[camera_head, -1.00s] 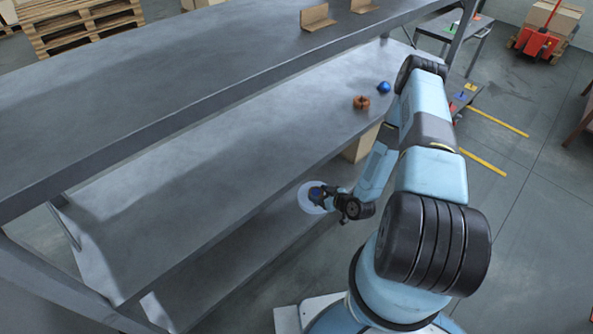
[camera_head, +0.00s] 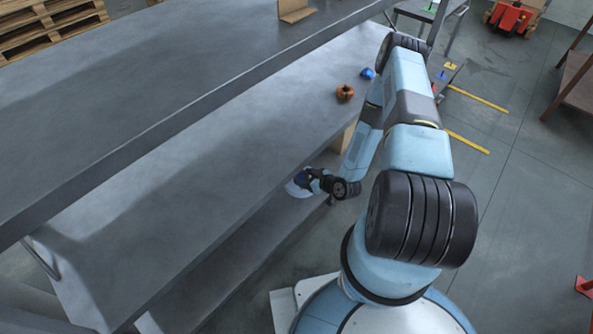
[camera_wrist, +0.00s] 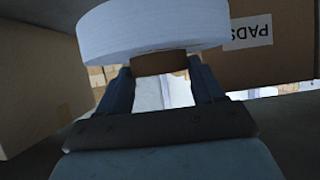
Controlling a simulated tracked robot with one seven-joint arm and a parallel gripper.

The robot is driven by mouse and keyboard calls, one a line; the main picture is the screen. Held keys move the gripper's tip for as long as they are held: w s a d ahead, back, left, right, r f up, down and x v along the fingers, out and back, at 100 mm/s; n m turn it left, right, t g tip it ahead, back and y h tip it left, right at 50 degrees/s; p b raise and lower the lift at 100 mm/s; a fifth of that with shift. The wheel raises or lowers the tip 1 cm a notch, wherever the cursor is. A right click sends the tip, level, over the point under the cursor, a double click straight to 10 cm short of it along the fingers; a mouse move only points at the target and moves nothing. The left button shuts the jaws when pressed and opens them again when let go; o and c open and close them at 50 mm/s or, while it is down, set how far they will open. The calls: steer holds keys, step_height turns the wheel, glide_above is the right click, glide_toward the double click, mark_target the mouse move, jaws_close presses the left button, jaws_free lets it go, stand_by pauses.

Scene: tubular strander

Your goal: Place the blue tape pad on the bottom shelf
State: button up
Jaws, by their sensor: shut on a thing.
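The tape pad is a pale blue-white round disc (camera_head: 296,189) at my gripper, by the front edge of the middle shelf (camera_head: 190,170). In the wrist view the pad (camera_wrist: 155,30) fills the top, with a brown part below its rim between my fingers. My gripper (camera_wrist: 160,72) is shut on it; in the head view my gripper (camera_head: 308,180) partly covers the pad. The bottom shelf (camera_head: 205,275) shows as a darker strip below the middle shelf. I cannot tell whether the pad touches any shelf.
A cardboard box labelled PADS (camera_wrist: 280,62) stands beyond the pad at right, its label upside down. Another cardboard box (camera_wrist: 35,85) is at left. An orange-brown object (camera_head: 345,92) and a blue one (camera_head: 367,73) lie on the middle shelf's far end.

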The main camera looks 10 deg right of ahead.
steer(key=w+d+f, duration=0.1)
steer(key=w, duration=0.1)
steer(key=w+d+f, duration=0.1)
steer(key=w, duration=0.2)
steer(key=w+d+f, duration=0.1)
steer(key=w, duration=0.1)
steer(key=shift+w+d+f, duration=0.1)
steer(key=shift+w+f, duration=0.1)
steer(key=shift+f, duration=0.05)
steer(key=shift+w+d+f, duration=0.35)
steer(key=shift+w+f, duration=0.45)
steer(key=shift+f, duration=0.3)
steer(key=shift+w+d+f, duration=0.35)
steer(key=shift+w+f, duration=0.5)
steer(key=shift+f, duration=0.25)
steer(key=shift+w+d+f, duration=0.35)
steer(key=shift+w+f, duration=0.45)
steer(key=shift+f, duration=1.65)
steer(key=o, duration=1.2)
steer(key=v, duration=1.2)
steer(key=shift+s, duration=0.1)
